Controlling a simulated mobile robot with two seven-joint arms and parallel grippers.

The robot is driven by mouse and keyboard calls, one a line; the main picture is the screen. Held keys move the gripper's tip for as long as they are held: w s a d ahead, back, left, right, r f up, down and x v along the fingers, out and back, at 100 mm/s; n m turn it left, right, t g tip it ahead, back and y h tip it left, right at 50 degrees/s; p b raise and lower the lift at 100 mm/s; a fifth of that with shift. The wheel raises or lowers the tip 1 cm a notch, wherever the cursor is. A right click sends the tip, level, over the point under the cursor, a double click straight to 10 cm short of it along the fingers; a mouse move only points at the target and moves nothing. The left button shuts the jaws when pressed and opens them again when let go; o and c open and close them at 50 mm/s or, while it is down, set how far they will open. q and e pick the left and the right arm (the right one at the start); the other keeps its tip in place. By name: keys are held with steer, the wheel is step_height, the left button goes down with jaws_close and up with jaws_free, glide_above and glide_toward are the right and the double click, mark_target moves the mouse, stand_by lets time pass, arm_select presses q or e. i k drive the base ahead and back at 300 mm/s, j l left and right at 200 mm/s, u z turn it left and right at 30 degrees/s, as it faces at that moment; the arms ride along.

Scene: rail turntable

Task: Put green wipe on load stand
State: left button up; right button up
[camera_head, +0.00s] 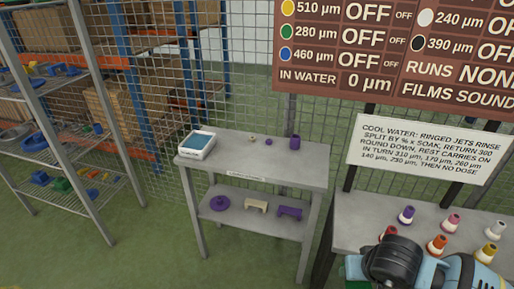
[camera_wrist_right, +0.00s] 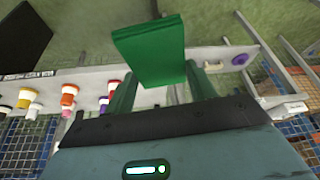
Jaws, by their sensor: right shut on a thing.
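The green wipe (camera_wrist_right: 150,50) is a flat green block in the right wrist view. My right gripper (camera_wrist_right: 162,88) is shut on it, with a finger at each side of its lower end. In the head view a small piece of green (camera_head: 355,272) shows beside my right wrist at the bottom edge; the fingers are hidden there. A grey two-level stand (camera_head: 262,158) with a small unreadable label is left of my right arm, apart from it. I cannot tell from the label whether it is the load stand. My left gripper is not in view.
The stand's top holds a white tray of blue liquid (camera_head: 197,153), a purple cup (camera_head: 295,142) and small pieces. A grey table (camera_head: 365,215) at right carries several coloured bottles. A sign (camera_head: 430,148) stands behind it. Wire shelving is at left.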

mark_target(304, 169)
steer(key=i+j, duration=0.95)
steer(key=i, duration=0.15)
steer(key=j+u, duration=0.05)
